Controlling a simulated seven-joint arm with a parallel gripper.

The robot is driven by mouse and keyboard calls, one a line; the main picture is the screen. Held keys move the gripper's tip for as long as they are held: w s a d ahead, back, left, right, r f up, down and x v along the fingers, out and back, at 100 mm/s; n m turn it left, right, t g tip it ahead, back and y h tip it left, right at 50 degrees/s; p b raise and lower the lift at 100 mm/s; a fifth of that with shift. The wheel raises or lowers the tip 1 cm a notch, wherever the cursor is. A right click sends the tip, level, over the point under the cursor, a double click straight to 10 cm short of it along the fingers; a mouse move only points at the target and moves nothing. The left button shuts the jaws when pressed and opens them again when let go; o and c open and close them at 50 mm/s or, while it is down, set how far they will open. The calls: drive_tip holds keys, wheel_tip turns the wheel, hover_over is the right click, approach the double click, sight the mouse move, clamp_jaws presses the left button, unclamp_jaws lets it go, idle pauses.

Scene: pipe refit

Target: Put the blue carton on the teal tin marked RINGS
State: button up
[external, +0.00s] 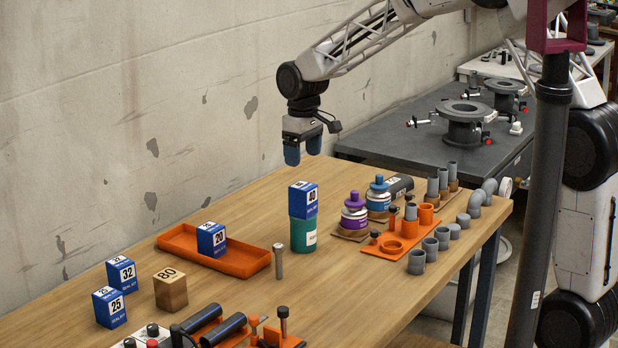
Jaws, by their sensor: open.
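A blue carton (303,200) marked 40 rests upright on top of the teal tin (302,236). The tin stands upright on the wooden table, and the lettering on its pale label is too small to read. My gripper (303,151) is open, with blue fingertips pointing down, above the carton and apart from it. Nothing shows between its fingers. Other blue cartons show too: one marked 20 (211,239) in the orange tray, one marked 32 (121,273) and one marked 25 (110,307) on the table at the left.
The orange tray (255,265) lies left of the tin, with a grey bolt-like post (278,262) between them. A wooden block marked 80 (170,289) stands front left. Purple-capped (354,213) and blue-capped (378,198) containers and grey pipe pieces (417,262) stand to the right.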

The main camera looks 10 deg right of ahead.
drive_tip(key=shift+r, duration=0.55)
idle(0.5)
drive_tip(key=shift+d+r, duration=0.1)
drive_tip(key=shift+d, duration=0.1)
drive_tip(key=s+d+r+m, duration=0.1)
drive_tip(key=s+d+r, duration=0.35)
drive_tip(key=d, duration=0.35)
drive_tip(key=s+d+r+m+t, duration=0.1)
drive_tip(key=s+d+r+m, duration=0.15)
drive_tip(key=s+d, duration=0.4)
drive_tip(key=s+d+r+m, duration=0.1)
drive_tip(key=s+d+r, duration=0.25)
drive_tip(key=d, duration=0.55)
drive_tip(key=s+d+m, duration=0.2)
drive_tip(key=s+d, duration=0.6)
drive_tip(key=s, duration=0.4)
drive_tip(key=s+d+f+m+t, duration=0.1)
drive_tip(key=s+d+m, duration=0.1)
drive_tip(key=s+d, duration=0.6)
drive_tip(key=s, duration=0.4)
drive_tip(key=shift+s+m+t, duration=0.3)
drive_tip(key=shift+s+m, duration=0.05)
